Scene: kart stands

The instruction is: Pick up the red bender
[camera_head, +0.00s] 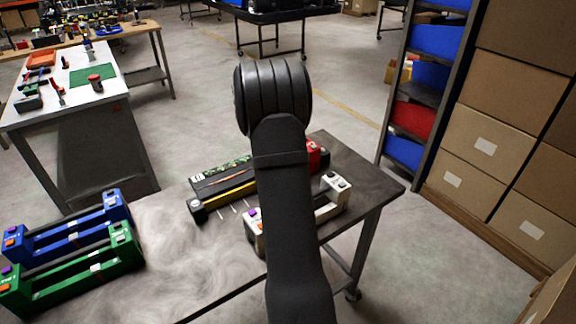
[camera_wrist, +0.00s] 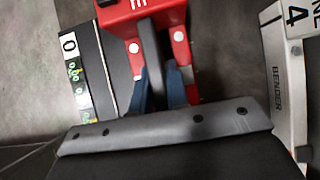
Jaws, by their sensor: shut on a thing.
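The red bender (camera_wrist: 125,20) shows at the top of the wrist view, with white round spots and a grey bar across it. In the head view only a red corner (camera_head: 318,156) shows, right of my arm; the rest is hidden behind it. My gripper (camera_wrist: 162,78) has two blue fingers, shut on the red bender at its grey bar. My own arm hides the gripper in the head view. I cannot tell whether the bender touches the table.
A white bender (camera_wrist: 287,85) lies close on the right; it also shows in the head view (camera_head: 336,190). A black piece with green labels (camera_wrist: 85,75) lies close on the left. Blue (camera_head: 70,238) and green benders (camera_head: 75,285) stand at the table's left. The table (camera_head: 368,185) has bare room at right.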

